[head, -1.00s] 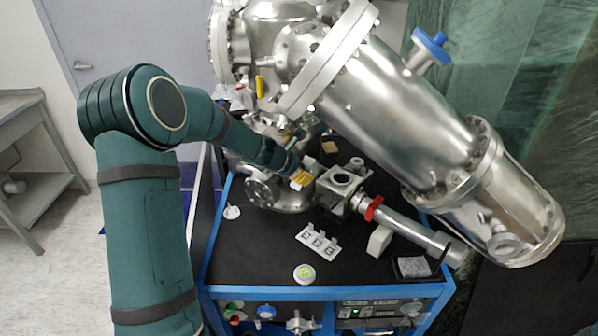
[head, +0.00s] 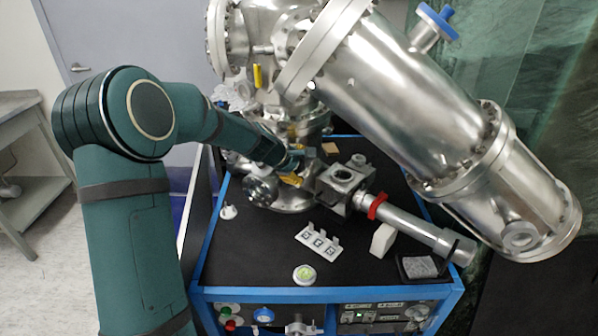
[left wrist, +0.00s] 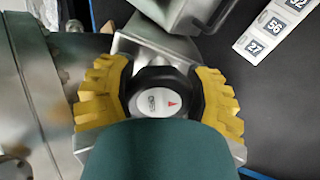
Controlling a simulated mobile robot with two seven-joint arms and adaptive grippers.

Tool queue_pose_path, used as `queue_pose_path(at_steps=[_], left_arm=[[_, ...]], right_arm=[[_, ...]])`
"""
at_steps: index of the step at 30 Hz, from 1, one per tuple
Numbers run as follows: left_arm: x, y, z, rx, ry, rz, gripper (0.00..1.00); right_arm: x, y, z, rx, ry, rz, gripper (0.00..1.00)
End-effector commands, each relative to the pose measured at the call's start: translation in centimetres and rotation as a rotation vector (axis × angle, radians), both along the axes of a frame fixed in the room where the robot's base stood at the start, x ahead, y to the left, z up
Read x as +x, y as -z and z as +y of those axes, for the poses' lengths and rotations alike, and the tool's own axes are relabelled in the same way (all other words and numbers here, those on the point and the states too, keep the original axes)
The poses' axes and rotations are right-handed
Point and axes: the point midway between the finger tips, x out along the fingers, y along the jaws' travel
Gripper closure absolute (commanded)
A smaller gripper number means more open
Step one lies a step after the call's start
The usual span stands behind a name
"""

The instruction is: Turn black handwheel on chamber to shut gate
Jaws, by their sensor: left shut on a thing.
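The black handwheel (left wrist: 158,97) shows in the left wrist view as a round black knob with a white cap and a red mark. My left gripper (left wrist: 160,100) has yellow ridged fingers on both sides of the handwheel and is shut on it. The lower part of the handwheel is hidden behind my green gripper body. In the head view my left gripper (head: 292,178) is at the small steel chamber (head: 295,200) on the bench, where the handwheel itself cannot be made out. My right gripper is not in view.
A large steel cylinder (head: 400,100) slants over the bench's right side. A steel block (head: 343,180) with a tube and red ring (head: 377,206) is right of my gripper. A white tag holder (head: 318,241) and round disc (head: 304,274) lie on the black bench top (head: 250,255).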

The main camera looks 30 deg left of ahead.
Motion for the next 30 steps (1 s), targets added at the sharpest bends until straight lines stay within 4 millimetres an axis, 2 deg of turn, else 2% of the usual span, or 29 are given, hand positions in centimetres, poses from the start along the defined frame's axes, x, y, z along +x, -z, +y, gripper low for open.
queue_pose_path(at_steps=[3,12,30], left_arm=[[0.0,0.1,0.1,0.080,0.078,-0.017,0.81],[-0.1,0.1,0.1,0.279,0.279,-0.050,0.81],[-0.3,0.1,0.3,0.675,0.680,-0.113,0.81]], right_arm=[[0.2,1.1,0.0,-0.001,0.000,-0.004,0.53],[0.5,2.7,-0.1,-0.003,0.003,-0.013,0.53],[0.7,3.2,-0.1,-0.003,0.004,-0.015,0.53]])
